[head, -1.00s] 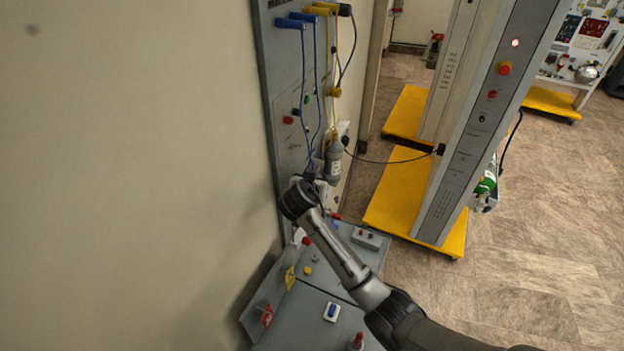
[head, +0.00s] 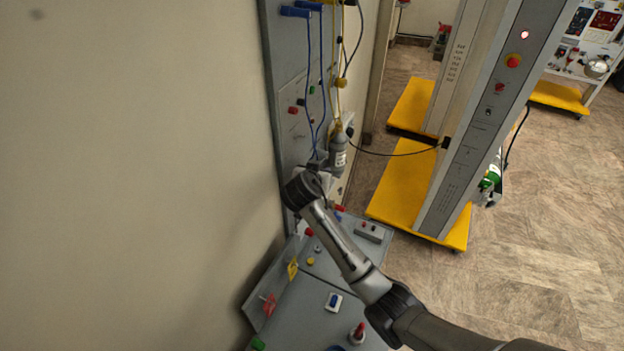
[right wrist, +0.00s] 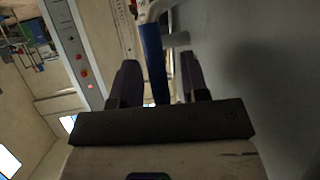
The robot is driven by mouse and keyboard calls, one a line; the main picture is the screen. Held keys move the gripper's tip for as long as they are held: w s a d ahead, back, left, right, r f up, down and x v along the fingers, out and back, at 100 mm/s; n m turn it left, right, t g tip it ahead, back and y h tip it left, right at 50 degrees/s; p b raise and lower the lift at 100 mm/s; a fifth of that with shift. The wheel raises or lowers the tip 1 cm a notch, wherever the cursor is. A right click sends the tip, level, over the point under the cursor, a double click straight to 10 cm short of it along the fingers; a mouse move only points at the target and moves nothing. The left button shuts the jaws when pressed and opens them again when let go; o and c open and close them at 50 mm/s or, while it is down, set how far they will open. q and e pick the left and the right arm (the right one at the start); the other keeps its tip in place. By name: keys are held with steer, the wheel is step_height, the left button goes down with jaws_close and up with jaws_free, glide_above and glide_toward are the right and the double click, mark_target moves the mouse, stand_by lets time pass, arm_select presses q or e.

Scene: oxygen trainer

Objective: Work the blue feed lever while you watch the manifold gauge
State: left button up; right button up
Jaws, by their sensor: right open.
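The blue feed lever (right wrist: 152,62) shows in the right wrist view as a long blue bar between the two dark fingers of my right gripper (right wrist: 158,82). The fingers are open, with a gap visible on both sides of the bar. In the head view my right gripper (head: 319,169) is at the lower part of the grey wall panel (head: 284,65), and my own wrist and hand hide the lever there. I cannot make out the face of a manifold gauge in either view. My left gripper is not in view.
Blue hoses (head: 309,75) and a grey bottle (head: 338,152) hang close to my right gripper. Below is a grey bench (head: 318,280) with several knobs and a red-topped part (head: 358,333). A tall grey column (head: 480,130) on a yellow base (head: 400,190) stands to the right.

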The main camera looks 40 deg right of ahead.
steer(key=b+v, duration=0.1)
steer(key=v, duration=1.1)
steer(key=shift+s+a+b, duration=0.2)
steer(key=shift+a+b, duration=0.1)
steer(key=shift+a, duration=0.05)
steer(key=shift+r, duration=0.15)
stand_by(0.5)
